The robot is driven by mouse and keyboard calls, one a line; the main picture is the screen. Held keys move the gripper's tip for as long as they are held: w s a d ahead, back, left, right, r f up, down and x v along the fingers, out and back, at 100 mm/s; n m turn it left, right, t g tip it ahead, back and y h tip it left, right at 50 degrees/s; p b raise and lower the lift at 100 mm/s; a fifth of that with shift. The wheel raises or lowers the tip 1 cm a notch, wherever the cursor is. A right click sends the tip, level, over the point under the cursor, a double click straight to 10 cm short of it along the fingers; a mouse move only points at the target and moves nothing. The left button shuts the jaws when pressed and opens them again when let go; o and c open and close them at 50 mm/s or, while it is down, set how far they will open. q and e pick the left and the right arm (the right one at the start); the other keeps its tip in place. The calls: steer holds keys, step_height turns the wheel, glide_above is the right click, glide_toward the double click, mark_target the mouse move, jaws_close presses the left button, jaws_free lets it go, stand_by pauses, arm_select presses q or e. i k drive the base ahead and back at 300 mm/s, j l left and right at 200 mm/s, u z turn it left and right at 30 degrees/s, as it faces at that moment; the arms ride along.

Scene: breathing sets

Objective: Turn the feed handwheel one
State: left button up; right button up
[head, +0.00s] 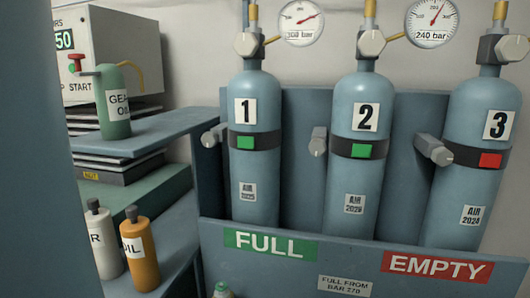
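No wheel that I can make out as the feed handwheel shows in the head view. Grey valve knobs sit on top of cylinder 1 (256,150), cylinder 2 (362,190) and cylinder 3 (478,190). Smaller grey knobs stick out beside each cylinder, such as the one left of cylinder 1 (213,136). Cylinders 1 and 2 carry green tags and cylinder 3 carries a red tag. Neither of my grippers is in view.
The blue rack (240,270) has FULL and EMPTY labels. Two gauges hang above. A green gear oil can (118,130) stands on a shelf before a cream control box (122,45). White (105,250) and orange (143,262) bottles stand below. A dark blue upright surface blocks the left edge.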

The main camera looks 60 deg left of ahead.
mark_target(244, 44)
steer(key=u, duration=1.95)
